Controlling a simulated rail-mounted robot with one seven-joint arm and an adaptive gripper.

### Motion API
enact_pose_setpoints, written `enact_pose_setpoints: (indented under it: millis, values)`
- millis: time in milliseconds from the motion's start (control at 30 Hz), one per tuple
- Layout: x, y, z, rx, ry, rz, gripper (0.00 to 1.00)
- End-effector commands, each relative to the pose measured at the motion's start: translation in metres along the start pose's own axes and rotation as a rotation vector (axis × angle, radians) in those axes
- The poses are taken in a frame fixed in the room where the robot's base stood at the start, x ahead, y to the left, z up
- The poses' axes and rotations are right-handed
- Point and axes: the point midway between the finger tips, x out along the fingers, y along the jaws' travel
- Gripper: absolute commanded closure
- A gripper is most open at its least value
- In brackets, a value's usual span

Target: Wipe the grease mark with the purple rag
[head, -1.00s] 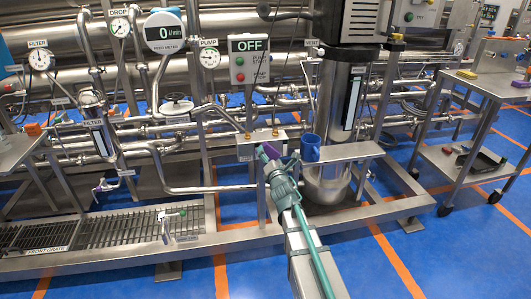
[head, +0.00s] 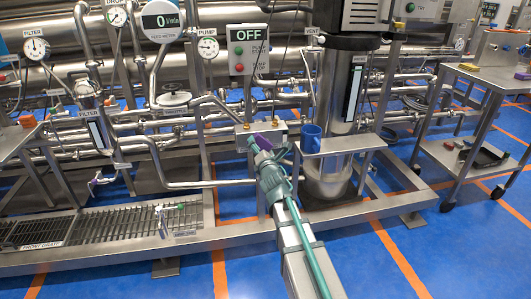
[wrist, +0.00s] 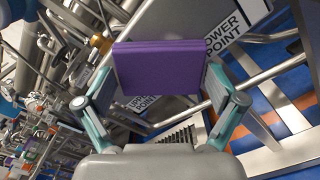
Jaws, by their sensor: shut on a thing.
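The purple rag shows as a folded rectangular pad in the wrist view (wrist: 160,68), and as a small purple patch in the head view (head: 263,142). My gripper (wrist: 160,90), with teal fingers on both sides of the rag, is shut on it. In the head view my gripper (head: 262,152) is in front of the steel pipe frame, left of the blue mug and below the OFF box. I cannot make out the grease mark in either view.
A blue mug (head: 311,139) stands on a small steel shelf (head: 345,145) just right of my gripper. The OFF control box (head: 249,50) is above. Pipes and a tall steel vessel (head: 335,110) crowd the area. A floor grate (head: 100,225) lies left. A steel cart (head: 480,120) stands right.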

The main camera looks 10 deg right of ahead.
Motion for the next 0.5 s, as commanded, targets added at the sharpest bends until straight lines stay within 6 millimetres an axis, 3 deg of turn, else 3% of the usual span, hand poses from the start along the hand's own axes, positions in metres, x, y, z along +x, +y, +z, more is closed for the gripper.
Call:
enact_pose_setpoints:
  millis: [500]
  values:
    - [0.0026,0.0063,-0.0045,0.001,0.001,0.005,0.40]
